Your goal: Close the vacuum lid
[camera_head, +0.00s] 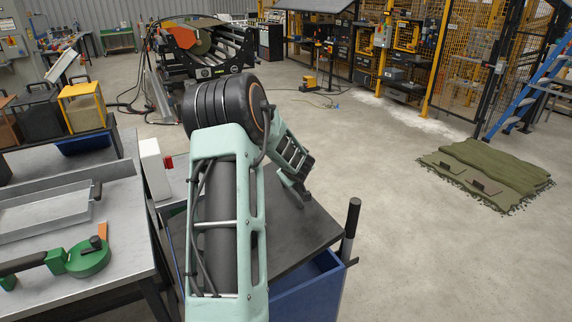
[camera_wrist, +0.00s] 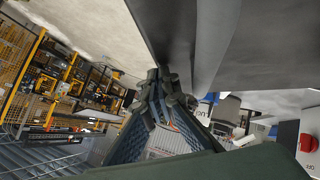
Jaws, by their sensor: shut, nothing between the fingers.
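A dark flat panel (camera_head: 285,238), which appears to be the vacuum lid, lies over a blue box-shaped body (camera_head: 318,292). I cannot tell whether it is fully seated. An upright black handle (camera_head: 350,228) stands at the right corner. My gripper (camera_head: 300,200) is over the panel's far right part, pointing down; my arm hides much of the panel's left side. In the wrist view my gripper (camera_wrist: 162,82) has its fingertips together and empty, close to a large grey surface (camera_wrist: 265,55). I cannot tell whether they touch it.
A white box with a red switch (camera_head: 154,168) stands left of the panel. A metal workbench (camera_head: 115,235) with a tray and a green tool (camera_head: 88,258) is at the left. The floor between is clear.

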